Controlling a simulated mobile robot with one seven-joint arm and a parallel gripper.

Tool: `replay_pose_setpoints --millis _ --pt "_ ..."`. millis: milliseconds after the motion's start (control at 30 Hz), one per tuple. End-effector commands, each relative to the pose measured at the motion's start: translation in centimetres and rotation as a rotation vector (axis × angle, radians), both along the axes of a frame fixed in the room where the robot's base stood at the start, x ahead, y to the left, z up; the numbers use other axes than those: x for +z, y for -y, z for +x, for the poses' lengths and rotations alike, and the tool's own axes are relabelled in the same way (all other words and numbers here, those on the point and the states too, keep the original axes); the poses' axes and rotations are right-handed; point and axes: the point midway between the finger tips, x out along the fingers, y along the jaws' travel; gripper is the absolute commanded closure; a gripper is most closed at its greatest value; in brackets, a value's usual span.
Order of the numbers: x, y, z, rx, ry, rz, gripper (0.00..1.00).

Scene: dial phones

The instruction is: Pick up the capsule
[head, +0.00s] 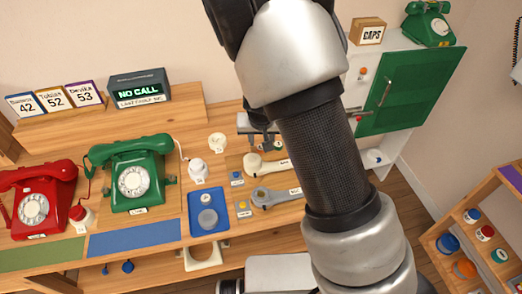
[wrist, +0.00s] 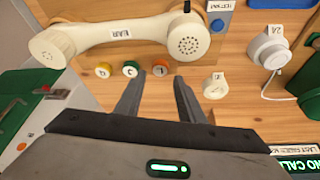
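Nothing in view is clearly marked as the capsule. My gripper (wrist: 158,80) is open and empty, pointing down over the wooden bench. Its fingertips are near three small round caps: an orange one (wrist: 161,70) roughly between the tips in the wrist view, a green one (wrist: 131,68), and a yellow one (wrist: 104,69) further left. A small white round piece (wrist: 214,86) stands right of the fingers. A cream handset (wrist: 125,35) labelled EAR lies just beyond the caps. In the head view my gripper (head: 262,142) is partly hidden by my arm.
Green (head: 137,183) and red (head: 33,207) phones stand left. A blue tray (head: 222,197) holds a grey disc (head: 207,218). White round pieces (head: 197,170) (head: 217,142), a wrench-like grey tool (head: 264,197), and a green-doored cabinet (head: 405,90) are nearby.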

Motion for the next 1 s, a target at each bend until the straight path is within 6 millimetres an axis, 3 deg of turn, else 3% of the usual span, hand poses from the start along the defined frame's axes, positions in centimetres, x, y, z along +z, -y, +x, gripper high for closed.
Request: replay_pose_setpoints --millis 300,633,800,1000 --pt "-4.1 0.1 1.7 -0.002 -0.001 0.0 0.65" --pt "-4.6 0.0 2.0 0.001 -0.001 0.001 0.65" --pt "-4.6 0.0 1.9 0.001 -0.001 0.001 0.92" --pt "-4.6 0.0 2.0 0.001 0.0 0.001 0.93"
